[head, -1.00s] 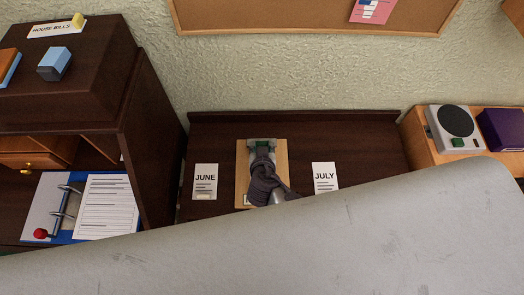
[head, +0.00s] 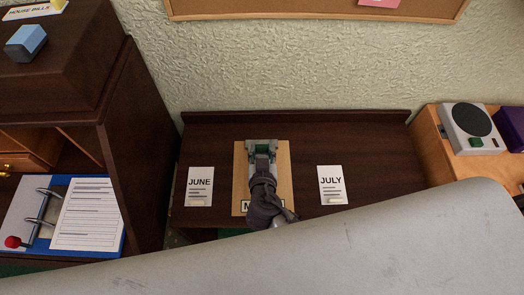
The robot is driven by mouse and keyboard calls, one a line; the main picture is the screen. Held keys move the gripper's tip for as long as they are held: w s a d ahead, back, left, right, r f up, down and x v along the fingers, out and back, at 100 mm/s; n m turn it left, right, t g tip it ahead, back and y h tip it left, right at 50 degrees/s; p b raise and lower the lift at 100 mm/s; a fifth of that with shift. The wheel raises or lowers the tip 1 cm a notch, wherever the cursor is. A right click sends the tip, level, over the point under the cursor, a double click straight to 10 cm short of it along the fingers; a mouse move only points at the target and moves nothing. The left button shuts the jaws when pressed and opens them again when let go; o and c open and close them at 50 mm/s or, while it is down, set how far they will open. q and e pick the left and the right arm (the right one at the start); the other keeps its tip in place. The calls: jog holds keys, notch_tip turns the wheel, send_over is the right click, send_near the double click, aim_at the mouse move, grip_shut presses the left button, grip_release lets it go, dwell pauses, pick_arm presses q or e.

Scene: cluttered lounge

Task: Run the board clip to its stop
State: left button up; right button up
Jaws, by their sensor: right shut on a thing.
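The board (head: 242,190) is a light wooden rectangle on a dark shelf between two cards. Its clip (head: 262,145) is grey-green metal at the board's far end. My right gripper (head: 262,158) reaches over the board from the front, its fingers shut on the clip. The dark wrist covers the board's middle and part of a label starting with "M" at its near edge. The exact contact of the fingers and the clip's stop are hidden. My left gripper is not in view.
A JUNE card (head: 199,188) lies left of the board and a JULY card (head: 331,186) right of it. A blue ring binder (head: 110,238) is at left below a dark cabinet (head: 135,130). A grey device (head: 467,128) stands on the right.

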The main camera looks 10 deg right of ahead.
jog(key=o, duration=1.2)
jog(key=shift+c, duration=0.2)
jog(key=v, duration=1.2)
jog(key=shift+a, duration=0.1)
